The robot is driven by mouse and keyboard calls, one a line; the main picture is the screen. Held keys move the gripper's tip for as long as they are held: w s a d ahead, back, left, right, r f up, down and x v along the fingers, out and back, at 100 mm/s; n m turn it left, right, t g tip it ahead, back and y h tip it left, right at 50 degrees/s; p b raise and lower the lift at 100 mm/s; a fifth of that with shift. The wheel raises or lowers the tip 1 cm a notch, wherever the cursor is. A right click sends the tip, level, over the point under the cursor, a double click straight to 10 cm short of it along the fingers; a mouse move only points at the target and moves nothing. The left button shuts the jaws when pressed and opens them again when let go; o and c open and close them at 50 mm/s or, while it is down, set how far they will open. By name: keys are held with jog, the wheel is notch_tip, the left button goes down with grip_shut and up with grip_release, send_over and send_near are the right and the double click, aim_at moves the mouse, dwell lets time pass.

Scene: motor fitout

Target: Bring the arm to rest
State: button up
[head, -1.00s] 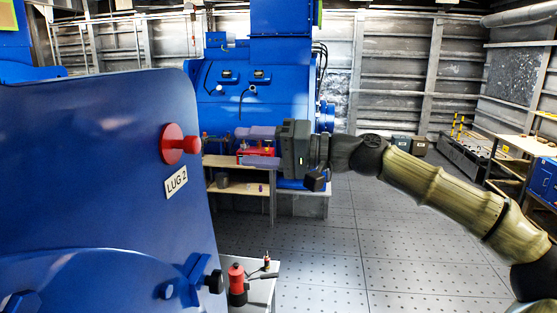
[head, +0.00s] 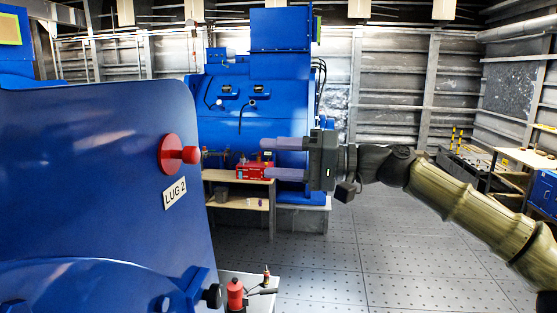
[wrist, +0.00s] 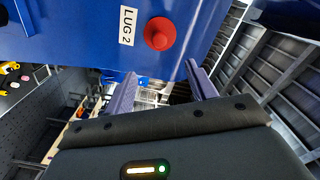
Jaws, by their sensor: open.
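My gripper (head: 268,159) is held out in the air in the middle of the head view, its two purple fingers pointing left and spread apart. Nothing is between them. In the wrist view the open fingers (wrist: 160,88) point toward the blue panel. The arm runs from the right edge of the head view to the gripper. A red knob (head: 178,154) above a "LUG 2" label (head: 174,192) is on the large blue housing (head: 90,170) at the left. The fingers are apart from the knob, which also shows in the wrist view (wrist: 161,34).
A wooden bench (head: 240,203) with a red box (head: 255,172) stands behind the gripper, before a large blue machine (head: 280,80). A small table (head: 262,302) with a red bottle-like item (head: 235,295) is at the bottom. The grey floor (head: 400,260) at right is clear.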

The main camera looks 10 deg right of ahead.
jog(key=shift+f, duration=0.1)
jog(key=w+a+f+g+h, duration=0.1)
jog(key=w+a+f+h, duration=0.1)
jog(key=a+f, duration=0.45)
jog(key=w+a+f+g+h, duration=0.15)
jog(key=a+f, duration=0.25)
jog(key=f, duration=0.5)
jog(key=s+a+f+h, duration=0.1)
jog(key=f, duration=0.4)
jog(key=s+a+f+g+h, duration=0.1)
jog(key=f+h, duration=0.1)
jog(key=f, duration=0.4)
jog(key=s+a+f+g+h, duration=0.1)
jog(key=f+h, duration=0.1)
jog(key=f, duration=0.3)
jog(key=shift+s+a+f, duration=0.1)
jog(key=shift+s+f, duration=0.05)
jog(key=shift+s, duration=0.15)
jog(key=s+d+f+h, duration=0.5)
jog(key=s+d+f, duration=0.15)
jog(key=f, duration=0.35)
jog(key=s+d+m+h, duration=0.1)
jog(key=s+d+h, duration=0.2)
jog(key=s+d, duration=0.5)
jog(key=d+t, duration=0.1)
jog(key=d, duration=0.2)
jog(key=shift+d+r, duration=0.2)
jog(key=shift+d, duration=0.2)
